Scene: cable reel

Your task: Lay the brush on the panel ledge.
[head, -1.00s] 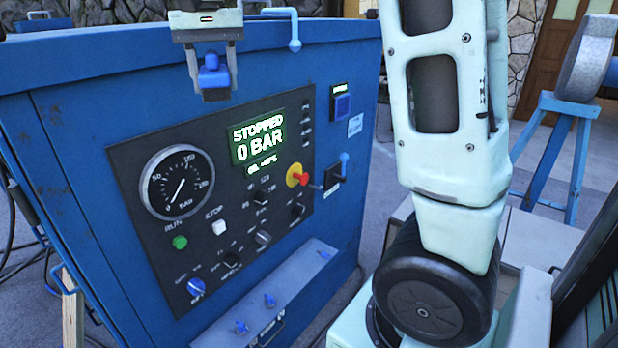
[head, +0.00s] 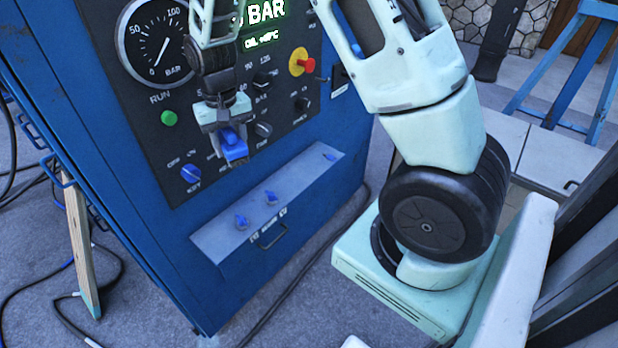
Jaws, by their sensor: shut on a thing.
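My gripper (head: 228,130) is shut on the brush (head: 235,149), whose blue body shows below the fingers with a brownish lower end. The gripper hides part of it. The brush hangs in front of the lower control panel, above the panel ledge (head: 300,182) in the picture and apart from it. The ledge is a grey-blue strip sloping up to the right across the blue cabinet's front.
Small blue fittings (head: 241,221) sit along the ledge, with bare stretches between them. A handle (head: 270,238) is below it. Panel knobs (head: 263,129) and a red-and-yellow stop button (head: 302,62) are close to the gripper. Cables lie on the floor.

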